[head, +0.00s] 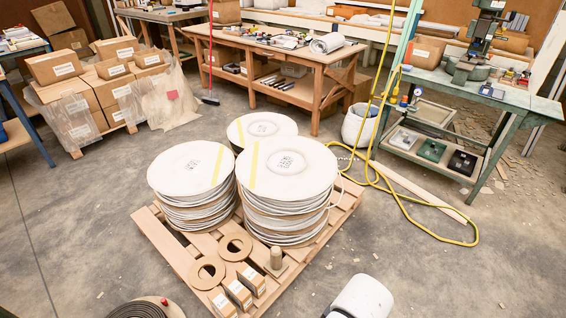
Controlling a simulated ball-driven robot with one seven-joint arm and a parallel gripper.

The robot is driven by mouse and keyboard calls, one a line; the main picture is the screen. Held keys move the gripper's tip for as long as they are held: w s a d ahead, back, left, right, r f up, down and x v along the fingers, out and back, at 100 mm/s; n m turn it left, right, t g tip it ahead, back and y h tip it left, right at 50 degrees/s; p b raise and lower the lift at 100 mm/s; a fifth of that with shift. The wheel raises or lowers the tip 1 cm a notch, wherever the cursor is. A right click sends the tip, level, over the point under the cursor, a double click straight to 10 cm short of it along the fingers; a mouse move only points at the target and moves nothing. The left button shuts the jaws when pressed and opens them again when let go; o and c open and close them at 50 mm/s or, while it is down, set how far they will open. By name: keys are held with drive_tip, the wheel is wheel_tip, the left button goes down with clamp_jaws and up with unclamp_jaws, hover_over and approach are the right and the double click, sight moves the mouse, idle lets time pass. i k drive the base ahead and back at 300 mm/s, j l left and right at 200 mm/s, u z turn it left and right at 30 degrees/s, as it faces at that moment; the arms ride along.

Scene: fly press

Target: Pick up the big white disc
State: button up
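I cannot tell which single disc the task means. A white rounded part at the bottom edge looks like part of my arm. My gripper is not in view, and nothing touches the discs.
Cardboard rings (235,246), small boxes (250,279) and a peg (276,258) occupy the pallet's front. A yellow hose (430,232) and a plank (425,192) lie at right. A coiled roll (137,310) is at bottom left.

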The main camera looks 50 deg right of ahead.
sight(278, 168)
drive_tip(key=i+l+z, duration=0.1)
drive_tip(key=i+l, duration=0.2)
drive_tip(key=l, duration=0.35)
drive_tip(key=i+l+z, duration=0.1)
drive_tip(key=i+l, duration=0.2)
drive_tip(key=l, duration=0.3)
drive_tip(key=i+l+z, duration=0.1)
drive_tip(key=i+l, duration=0.2)
drive_tip(key=l, duration=0.25)
drive_tip(key=i+l+z, duration=0.15)
drive_tip(key=i+l, duration=0.2)
drive_tip(key=l, duration=0.2)
drive_tip(key=i+l+z, duration=0.1)
drive_tip(key=i+l, duration=0.3)
drive_tip(key=l, duration=0.15)
